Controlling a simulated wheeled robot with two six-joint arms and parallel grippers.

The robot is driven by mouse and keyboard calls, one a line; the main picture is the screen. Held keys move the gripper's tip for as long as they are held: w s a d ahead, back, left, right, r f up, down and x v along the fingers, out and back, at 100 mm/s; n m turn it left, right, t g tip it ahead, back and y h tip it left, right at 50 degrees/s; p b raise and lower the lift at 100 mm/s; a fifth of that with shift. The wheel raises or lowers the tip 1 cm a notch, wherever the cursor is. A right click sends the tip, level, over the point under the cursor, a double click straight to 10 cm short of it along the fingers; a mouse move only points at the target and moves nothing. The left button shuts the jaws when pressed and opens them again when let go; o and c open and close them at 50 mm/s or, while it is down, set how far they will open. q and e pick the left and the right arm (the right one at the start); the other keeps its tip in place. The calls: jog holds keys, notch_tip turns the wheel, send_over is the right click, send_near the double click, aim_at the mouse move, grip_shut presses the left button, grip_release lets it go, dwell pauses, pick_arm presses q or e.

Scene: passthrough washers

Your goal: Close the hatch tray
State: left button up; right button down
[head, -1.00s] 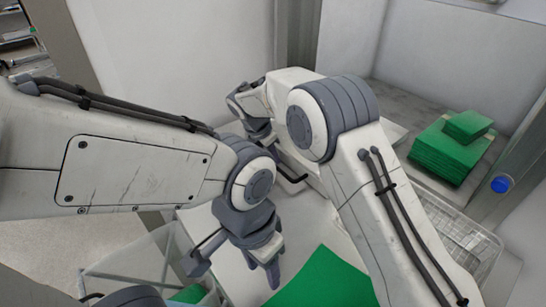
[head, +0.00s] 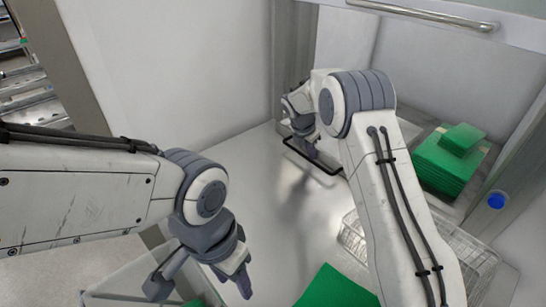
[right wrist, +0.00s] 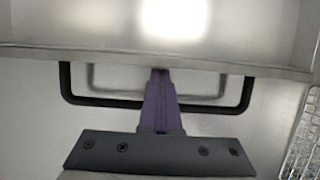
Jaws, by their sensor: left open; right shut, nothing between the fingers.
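The hatch tray's black U-shaped handle (head: 313,160) shows at the far end of a pale metal surface (head: 265,205) in the head view. The same handle (right wrist: 105,102) runs across the right wrist view, in front of a metal edge (right wrist: 220,66). My right gripper (right wrist: 160,75) is shut and empty, its fingers crossing over the handle's middle and pointing at that edge; I cannot tell whether they touch. In the head view my right gripper (head: 306,142) is by the handle. My left gripper (head: 203,284) is open and empty at lower left, away from the handle.
Green folded cloths (head: 450,160) are stacked at the right. A wire basket (head: 462,258) stands below them, partly behind my right arm. A green sheet (head: 335,290) lies at the bottom. A blue round cap (head: 497,200) is on the right post. A bar handle (head: 420,14) is at the top.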

aim_at(326, 149)
jog(key=w+d+p, duration=0.1)
jog(key=w+d, duration=0.1)
jog(key=w+d+p, duration=0.1)
jog(key=w+d, duration=0.1)
jog(key=shift+d+r, duration=0.1)
jog(key=shift+d, duration=0.5)
jog(key=shift+r, duration=0.1)
